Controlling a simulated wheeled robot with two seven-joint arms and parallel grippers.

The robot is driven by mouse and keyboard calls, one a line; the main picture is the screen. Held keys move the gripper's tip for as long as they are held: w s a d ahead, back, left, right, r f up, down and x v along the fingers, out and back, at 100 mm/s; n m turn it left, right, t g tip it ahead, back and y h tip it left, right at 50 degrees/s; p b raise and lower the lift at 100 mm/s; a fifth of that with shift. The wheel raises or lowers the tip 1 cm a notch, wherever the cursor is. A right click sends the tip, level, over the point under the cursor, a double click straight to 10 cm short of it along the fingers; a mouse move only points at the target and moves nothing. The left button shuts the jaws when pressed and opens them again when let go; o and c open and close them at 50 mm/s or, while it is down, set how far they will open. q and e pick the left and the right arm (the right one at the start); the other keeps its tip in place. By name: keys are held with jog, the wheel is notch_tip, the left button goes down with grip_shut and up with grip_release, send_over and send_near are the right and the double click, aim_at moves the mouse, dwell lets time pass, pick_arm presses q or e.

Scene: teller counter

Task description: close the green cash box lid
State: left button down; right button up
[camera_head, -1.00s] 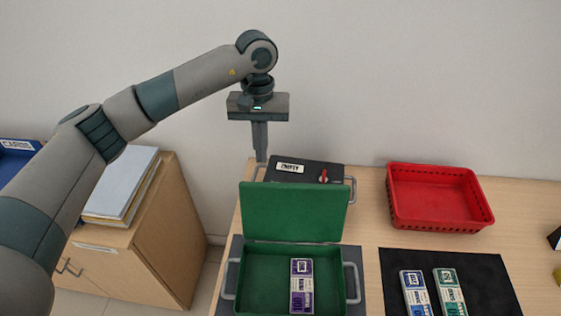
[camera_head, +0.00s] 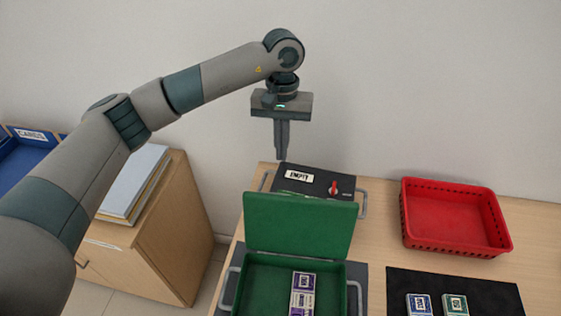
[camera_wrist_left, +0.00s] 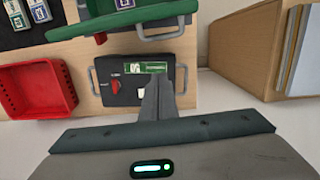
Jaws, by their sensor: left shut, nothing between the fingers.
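The green cash box (camera_head: 241,287) stands on a dark mat on the counter, with its lid (camera_head: 300,224) raised upright at the back edge. A bundle of purple banded notes (camera_head: 304,294) lies inside. My left gripper (camera_head: 281,157) points down behind and above the lid, shut and empty, apart from the lid. In the left wrist view my left gripper (camera_wrist_left: 157,80) shows over a dark box, and the green lid's edge (camera_wrist_left: 140,20) is at the top. My right gripper is not in view.
A black box labelled EMPTY (camera_head: 318,183) with a red knob stands right behind the lid. A red basket (camera_head: 455,218) is to the right. A black mat (camera_head: 395,284) holds blue and green bundles. A wooden cabinet (camera_head: 180,215) with binders is at left.

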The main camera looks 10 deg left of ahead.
pick_arm(q)
jog(key=s+f+p, duration=0.4)
jog(key=f+p, duration=0.3)
jog(key=p, duration=0.1)
jog(key=shift+s+f, duration=0.3)
jog(key=shift+f, duration=0.05)
jog(key=shift+d, duration=0.1)
dwell(0.4)
